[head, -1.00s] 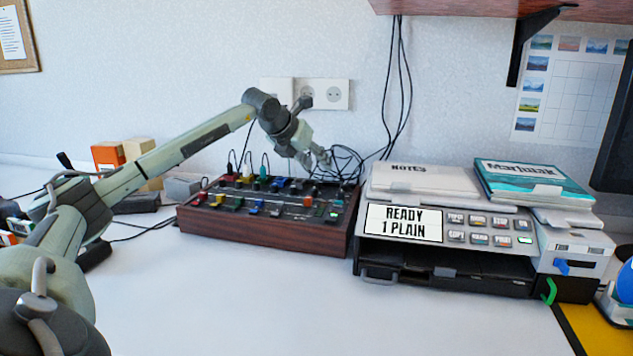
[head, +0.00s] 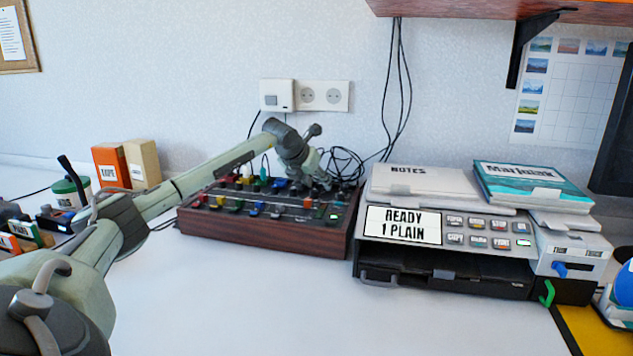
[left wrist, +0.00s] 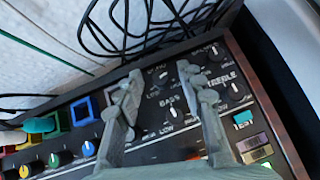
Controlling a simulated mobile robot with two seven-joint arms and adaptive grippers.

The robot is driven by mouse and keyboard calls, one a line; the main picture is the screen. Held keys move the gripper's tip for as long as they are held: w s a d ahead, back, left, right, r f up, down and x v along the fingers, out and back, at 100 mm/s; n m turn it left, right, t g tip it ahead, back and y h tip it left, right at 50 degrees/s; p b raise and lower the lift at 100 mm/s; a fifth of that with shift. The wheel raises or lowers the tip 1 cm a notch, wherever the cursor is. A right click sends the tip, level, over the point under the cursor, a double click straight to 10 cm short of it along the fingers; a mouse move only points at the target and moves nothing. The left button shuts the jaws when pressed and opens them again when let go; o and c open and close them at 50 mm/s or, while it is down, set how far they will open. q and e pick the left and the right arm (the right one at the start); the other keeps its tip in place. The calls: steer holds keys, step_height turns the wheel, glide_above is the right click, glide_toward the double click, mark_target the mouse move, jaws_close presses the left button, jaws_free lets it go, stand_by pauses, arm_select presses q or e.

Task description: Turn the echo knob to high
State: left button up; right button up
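The wood-sided mixer console (head: 265,236) stands on the desk against the wall. My left gripper (head: 326,184) is over its back right part. In the left wrist view the two fingers (left wrist: 160,74) are spread apart above the panel, with nothing clearly held. Partly readable lettering that looks like ECHO (left wrist: 156,72) lies between the fingertips, with a small dark knob (left wrist: 164,77) by it. The knob's pointer is hard to read, and I cannot tell whether the fingers touch it. BASS and TREBLE labels are nearby. My right gripper is not in view.
A printer (head: 449,270) with books on top stands close to the console's right. Black cables (head: 345,163) loop behind the console, near the gripper. Orange (head: 109,165) and tan boxes (head: 142,163) stand at the left. The front of the desk is clear.

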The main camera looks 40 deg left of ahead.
arm_select(q)
jaws_close()
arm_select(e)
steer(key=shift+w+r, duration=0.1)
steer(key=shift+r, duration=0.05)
arm_select(q)
steer(key=shift+a, duration=0.1)
steer(key=shift+m+h, duration=0.4)
steer(key=shift+m, duration=0.1)
steer(key=shift+a+r+m+h+p, duration=0.1)
steer(key=shift+m+h+p, duration=0.5)
steer(key=shift+m+h, duration=0.15)
steer(key=shift+m+h+p, duration=0.4)
steer(key=shift+m+h, duration=0.25)
steer(key=shift+m, duration=0.5)
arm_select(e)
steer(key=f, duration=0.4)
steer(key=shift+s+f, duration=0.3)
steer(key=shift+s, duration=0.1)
arm_select(q)
jaws_free()
